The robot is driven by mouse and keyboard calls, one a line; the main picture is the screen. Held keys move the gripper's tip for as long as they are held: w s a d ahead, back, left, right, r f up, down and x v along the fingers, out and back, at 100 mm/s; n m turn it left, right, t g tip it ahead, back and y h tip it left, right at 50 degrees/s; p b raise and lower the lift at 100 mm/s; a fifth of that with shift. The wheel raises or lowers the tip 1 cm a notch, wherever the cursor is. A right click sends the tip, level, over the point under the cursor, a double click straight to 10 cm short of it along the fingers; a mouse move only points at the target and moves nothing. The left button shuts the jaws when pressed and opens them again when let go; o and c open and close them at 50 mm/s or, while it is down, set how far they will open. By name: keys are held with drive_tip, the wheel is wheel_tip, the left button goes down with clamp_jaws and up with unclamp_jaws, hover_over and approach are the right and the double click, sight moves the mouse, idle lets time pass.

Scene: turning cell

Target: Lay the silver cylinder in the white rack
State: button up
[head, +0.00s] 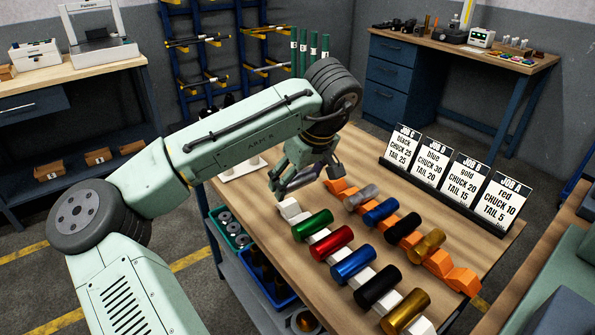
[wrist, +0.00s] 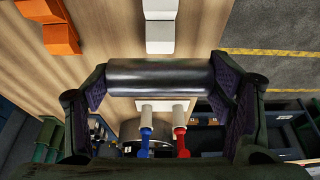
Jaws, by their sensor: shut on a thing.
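My gripper (head: 306,175) is shut on a silver cylinder (wrist: 160,75), with a finger pad at each end, and holds it level above the table. In the head view the held cylinder (head: 299,181) is partly covered by the fingers. The white rack (head: 289,207) runs along the table's near side and carries green, red, blue, black and gold cylinders. Its far end, before the green cylinder (head: 312,225), is bare. My gripper is just beyond that end. The white rack (wrist: 160,35) also shows past the held cylinder in the wrist view.
A parallel orange rack (head: 463,281) holds a grey cylinder (head: 361,198), a blue, a black and a gold one. Job cards (head: 458,178) stand behind it. A white plate (head: 243,168) with pegs lies at the table's left edge, and bins (head: 268,275) sit below.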

sight(294, 213)
drive_tip(key=shift+s+f, duration=0.15)
drive_tip(key=shift+f, duration=0.3)
drive_tip(key=shift+f+b, duration=1.7)
drive_tip(key=shift+f, duration=1.45)
drive_tip(key=shift+f, duration=0.1)
drive_tip(key=o, duration=1.4)
drive_tip(key=shift+o, duration=0.2)
drive_tip(key=v, duration=1.2)
